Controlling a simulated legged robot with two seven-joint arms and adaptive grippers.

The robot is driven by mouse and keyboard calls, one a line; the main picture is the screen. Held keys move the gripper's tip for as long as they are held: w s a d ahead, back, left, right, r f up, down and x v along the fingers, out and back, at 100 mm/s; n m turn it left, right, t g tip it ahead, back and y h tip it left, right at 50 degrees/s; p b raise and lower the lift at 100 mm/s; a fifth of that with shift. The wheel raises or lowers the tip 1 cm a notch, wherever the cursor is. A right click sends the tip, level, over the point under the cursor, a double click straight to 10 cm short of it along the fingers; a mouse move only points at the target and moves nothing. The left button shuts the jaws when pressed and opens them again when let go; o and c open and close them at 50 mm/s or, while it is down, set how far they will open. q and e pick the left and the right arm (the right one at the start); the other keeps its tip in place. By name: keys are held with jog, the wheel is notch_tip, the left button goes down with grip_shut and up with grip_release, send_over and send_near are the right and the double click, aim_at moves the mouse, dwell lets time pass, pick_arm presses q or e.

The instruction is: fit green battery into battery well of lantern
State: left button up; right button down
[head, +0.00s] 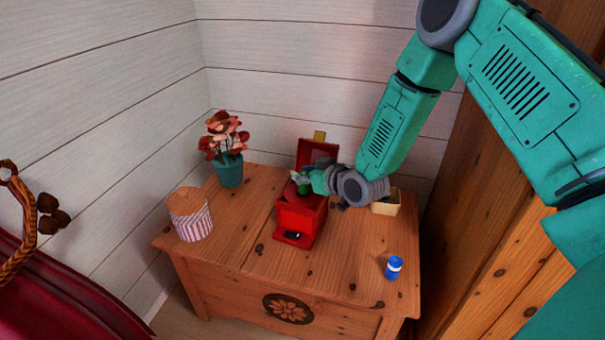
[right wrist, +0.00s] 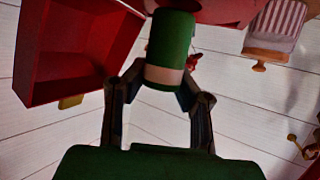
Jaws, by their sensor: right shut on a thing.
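The red lantern (head: 302,222) stands upright on the wooden chest top with its lid (head: 317,152) swung open at the back. My right gripper (head: 307,183) is over the lantern's open top, shut on the green battery (head: 303,189). In the right wrist view the battery (right wrist: 170,45) is a green cylinder with a pale band, between the two dark fingers (right wrist: 163,80). The open lid (right wrist: 75,45) is at the left there, and part of the lantern body (right wrist: 225,10) shows at the top edge. The battery well is hidden. My left gripper is out of view.
A blue and white cylinder (head: 393,268) stands at the chest's (head: 345,255) right front. A cream box (head: 387,205) is right of the lantern, partly behind my wrist. A potted flower (head: 229,172) and a striped jar (head: 190,216) stand at the left. A wooden cabinet (head: 500,270) bounds the right.

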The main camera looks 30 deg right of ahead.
jog(key=shift+f+b, duration=0.8)
jog(key=shift+f, duration=0.65)
jog(key=c, duration=1.3)
grip_release()
jog(key=shift+o, duration=0.2)
jog(key=v, duration=1.2)
jog(key=shift+f, duration=0.1)
